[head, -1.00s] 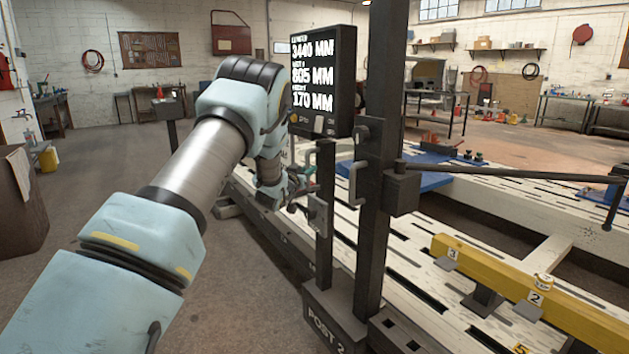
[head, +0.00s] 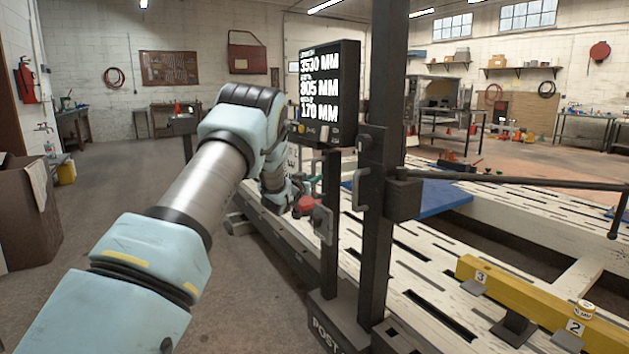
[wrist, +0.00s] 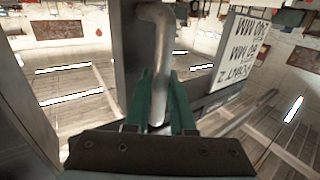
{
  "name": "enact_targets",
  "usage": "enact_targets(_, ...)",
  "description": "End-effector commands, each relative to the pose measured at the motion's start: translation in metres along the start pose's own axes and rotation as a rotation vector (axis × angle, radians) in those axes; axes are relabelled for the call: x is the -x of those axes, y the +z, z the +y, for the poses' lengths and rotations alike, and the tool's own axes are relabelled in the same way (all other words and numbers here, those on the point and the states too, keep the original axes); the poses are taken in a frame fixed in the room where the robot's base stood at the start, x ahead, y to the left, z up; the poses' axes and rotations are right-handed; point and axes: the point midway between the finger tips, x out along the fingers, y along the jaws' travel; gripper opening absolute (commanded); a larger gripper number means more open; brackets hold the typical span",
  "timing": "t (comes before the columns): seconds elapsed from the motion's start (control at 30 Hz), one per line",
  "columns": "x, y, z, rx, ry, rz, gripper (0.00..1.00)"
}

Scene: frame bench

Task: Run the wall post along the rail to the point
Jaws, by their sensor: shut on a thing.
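The wall post (head: 383,140) is a tall dark upright with a shorter upright (head: 331,230) beside it. It stands upright on a dark base lettered POST (head: 335,335) at the near edge of the white slotted bench (head: 425,270). A display on it (head: 326,95) appears to read 3530, 805 and 170 mm. In the wrist view, my gripper (wrist: 160,95) has its green fingers shut on a grey bent handle (wrist: 158,35). In the head view the fingers are largely hidden behind the shorter upright. I cannot make out the rail's scale or the marked point.
A yellow bar (head: 530,305) with numbered marks lies on the bench at the right. A thin dark arm (head: 510,179) reaches right from the post. A blue plate (head: 440,203) lies behind.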

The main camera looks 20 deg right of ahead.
Motion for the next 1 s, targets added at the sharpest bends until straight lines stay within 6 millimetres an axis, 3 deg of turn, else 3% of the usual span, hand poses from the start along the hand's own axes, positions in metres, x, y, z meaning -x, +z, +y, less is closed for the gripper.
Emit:
enact_targets(0.17,0.002,0.002,-0.007,-0.001,-0.011,-0.005,0.0)
enact_targets(0.2,0.002,0.002,-0.007,-0.001,-0.011,-0.005,0.26)
enact_targets(0.3,0.002,0.002,-0.006,-0.001,-0.009,-0.004,0.35)
enact_targets(0.77,0.005,0.001,-0.002,0.0,-0.003,-0.001,0.35)
enact_targets(1.0,0.041,0.002,-0.003,0.001,-0.005,-0.002,0.35)
